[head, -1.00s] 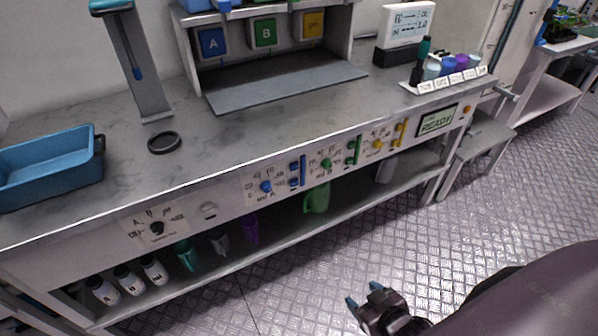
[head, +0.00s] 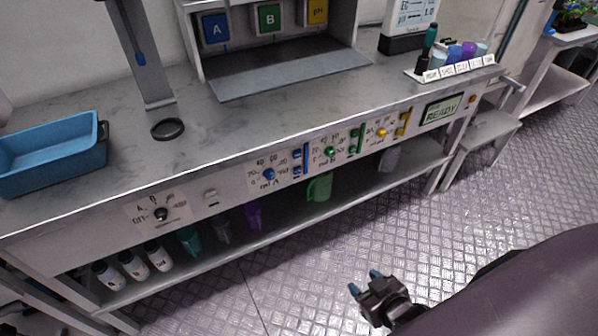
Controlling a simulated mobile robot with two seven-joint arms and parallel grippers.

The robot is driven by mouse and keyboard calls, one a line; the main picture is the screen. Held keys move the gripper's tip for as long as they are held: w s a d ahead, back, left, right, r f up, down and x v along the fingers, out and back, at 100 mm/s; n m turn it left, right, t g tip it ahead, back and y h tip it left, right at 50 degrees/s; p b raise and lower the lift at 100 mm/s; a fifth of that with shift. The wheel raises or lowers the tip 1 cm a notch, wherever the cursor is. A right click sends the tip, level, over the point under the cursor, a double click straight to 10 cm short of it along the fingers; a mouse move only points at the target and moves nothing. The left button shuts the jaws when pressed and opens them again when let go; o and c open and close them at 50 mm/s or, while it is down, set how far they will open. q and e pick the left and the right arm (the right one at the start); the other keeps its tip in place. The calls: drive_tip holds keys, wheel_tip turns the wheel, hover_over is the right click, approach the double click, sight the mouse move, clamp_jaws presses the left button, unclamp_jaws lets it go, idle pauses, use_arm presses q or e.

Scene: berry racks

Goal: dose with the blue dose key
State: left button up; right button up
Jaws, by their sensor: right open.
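The front panel of the bench holds a blue dosing group: a blue knob (head: 268,174) with a printed dial, and small blue keys (head: 297,161) with a blue vertical bar to their right. Similar green and yellow groups sit further right on the panel. A display (head: 441,110) at the panel's right end reads READY. My right gripper (head: 366,282) is open and empty, low over the floor in front of the bench and well apart from the panel. My left gripper is not in view.
A blue tray (head: 52,158) and a black ring (head: 168,129) are on the bench top. Containers marked A, B and pH (head: 317,11) stand in the housing at the back. Bottles and a green jug (head: 319,187) stand on the lower shelf. The floor (head: 300,262) in front is clear.

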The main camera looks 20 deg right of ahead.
clamp_jaws()
idle(1.4)
